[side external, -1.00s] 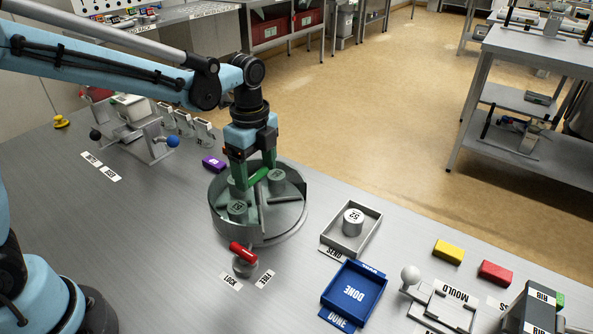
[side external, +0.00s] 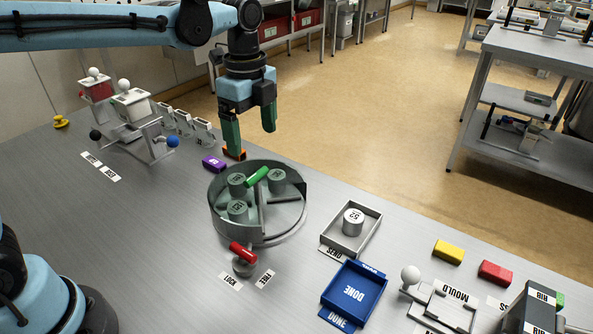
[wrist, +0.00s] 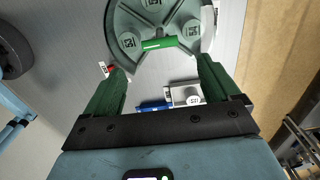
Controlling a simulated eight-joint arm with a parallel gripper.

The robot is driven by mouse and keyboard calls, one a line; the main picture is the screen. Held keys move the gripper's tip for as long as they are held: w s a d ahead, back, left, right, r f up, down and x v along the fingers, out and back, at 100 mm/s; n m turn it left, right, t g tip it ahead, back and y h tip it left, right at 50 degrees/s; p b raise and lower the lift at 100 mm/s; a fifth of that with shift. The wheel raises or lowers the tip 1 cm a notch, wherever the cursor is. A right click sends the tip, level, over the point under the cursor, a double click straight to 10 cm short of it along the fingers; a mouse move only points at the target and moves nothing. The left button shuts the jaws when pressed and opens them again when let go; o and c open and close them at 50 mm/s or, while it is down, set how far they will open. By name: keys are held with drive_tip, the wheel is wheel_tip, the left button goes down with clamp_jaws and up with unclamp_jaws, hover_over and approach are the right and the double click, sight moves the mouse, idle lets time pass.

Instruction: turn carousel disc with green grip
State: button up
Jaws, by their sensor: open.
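The round grey carousel disc (side external: 268,212) sits inside a raised curved wall on the table and carries several grey-green cylinders. Its green grip (side external: 257,177) is a short bar standing above the disc; it also shows in the wrist view (wrist: 160,43). My gripper (side external: 253,142) is open and empty, above and behind the disc, clear of the grip. In the wrist view, my open green fingers (wrist: 163,72) point toward the disc, with the grip beyond and between them.
A red-handled lever (side external: 243,252) stands at the disc's front, by LOCK and FREE labels. A grey tray (side external: 338,243) with a cylinder and a blue DONE tray (side external: 330,296) lie to the right. A purple block (side external: 213,163) is behind left.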

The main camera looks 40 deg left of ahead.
drive_tip(key=shift+r, duration=1.7)
drive_tip(key=s+a+f+n+t, duration=0.2)
drive_tip(key=s+n, duration=0.4)
drive_tip(key=n, duration=0.3)
drive_tip(key=s+a+f+n+t, duration=0.3)
drive_tip(key=s+f+n+t, duration=0.1)
drive_tip(key=n, duration=0.5)
drive_tip(key=shift+s+f+t, duration=0.35)
drive_tip(key=shift+s+t, duration=0.25)
drive_tip(key=shift+s, duration=0.45)
